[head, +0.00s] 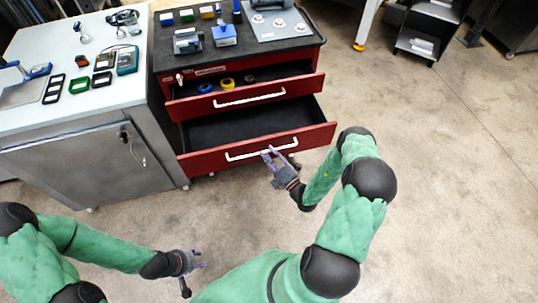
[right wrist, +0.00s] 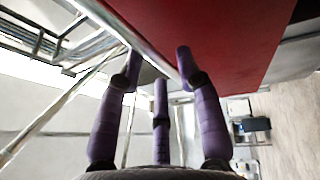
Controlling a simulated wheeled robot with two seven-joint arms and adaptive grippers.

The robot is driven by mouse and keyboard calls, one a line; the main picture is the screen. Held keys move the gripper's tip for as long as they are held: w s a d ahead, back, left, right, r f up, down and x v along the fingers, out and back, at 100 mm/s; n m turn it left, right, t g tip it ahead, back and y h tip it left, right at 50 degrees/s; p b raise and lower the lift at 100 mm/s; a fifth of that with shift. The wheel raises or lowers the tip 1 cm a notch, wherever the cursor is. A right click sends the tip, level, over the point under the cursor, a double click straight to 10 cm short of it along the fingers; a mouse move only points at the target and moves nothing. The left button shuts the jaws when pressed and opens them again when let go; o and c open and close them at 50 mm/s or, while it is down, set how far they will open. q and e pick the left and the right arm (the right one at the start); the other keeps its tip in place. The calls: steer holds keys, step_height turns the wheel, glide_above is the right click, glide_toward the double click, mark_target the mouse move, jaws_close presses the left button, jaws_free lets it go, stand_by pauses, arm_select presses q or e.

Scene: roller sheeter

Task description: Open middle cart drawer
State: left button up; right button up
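The red tool cart (head: 168,75) stands at the top centre in the head view. Its middle drawer (head: 225,158) is pulled far out, with a dark, empty-looking inside and a white bar handle (head: 245,154). My right gripper (head: 269,155) is at the right part of that handle, with its purple fingers spread apart. In the right wrist view the white handle (right wrist: 105,20) crosses by the fingertips (right wrist: 158,70) beside the red drawer front (right wrist: 220,40). Firm contact cannot be made out. My left gripper (head: 203,260) is open and empty over the floor.
The upper drawer (head: 215,107) is also partly out, holding tape rolls (head: 227,83). Tools and boxes lie on the cart top. A grey cabinet (head: 80,160) with a cluttered white top stands to the left. The floor (head: 450,180) at right is clear.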

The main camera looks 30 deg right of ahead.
stand_by(0.3)
steer(key=v, duration=1.2)
steer(key=shift+f, duration=0.1)
